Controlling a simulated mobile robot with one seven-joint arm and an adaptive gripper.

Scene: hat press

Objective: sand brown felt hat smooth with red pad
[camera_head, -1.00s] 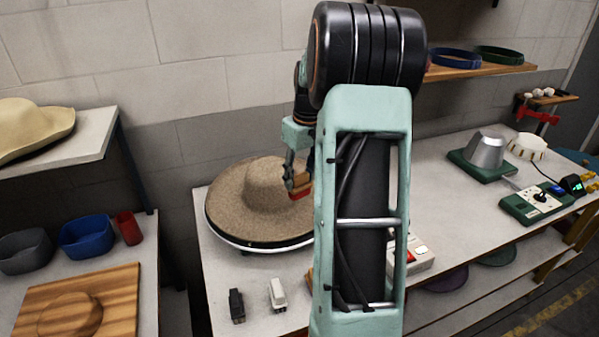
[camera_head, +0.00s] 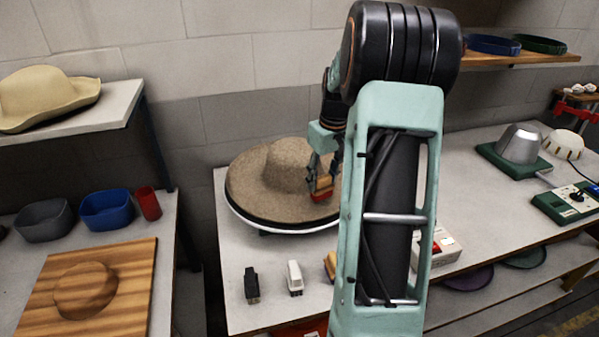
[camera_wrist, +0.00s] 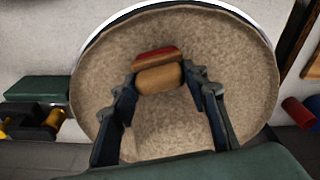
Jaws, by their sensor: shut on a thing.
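The brown felt hat (camera_head: 262,172) lies brim down on a round white-rimmed stand on the bench, its crown rising in the middle. It fills much of the wrist view (camera_wrist: 95,62). My gripper (camera_head: 320,184) is shut on a tan wooden block with a red pad (camera_head: 323,197), over the front right of the hat near the crown. In the wrist view, my gripper (camera_wrist: 165,82) has a finger on each side of the block, and the red pad (camera_wrist: 155,57) shows along its far edge. I cannot tell whether the pad touches the felt. My arm hides the hat's right edge.
A black block (camera_head: 252,284) and a white block (camera_head: 294,278) stand in front of the hat. A white device (camera_head: 443,247) stands right of my arm. A metal form (camera_head: 519,143) stands on a green base farther right. A wooden board (camera_head: 120,262) lies at left.

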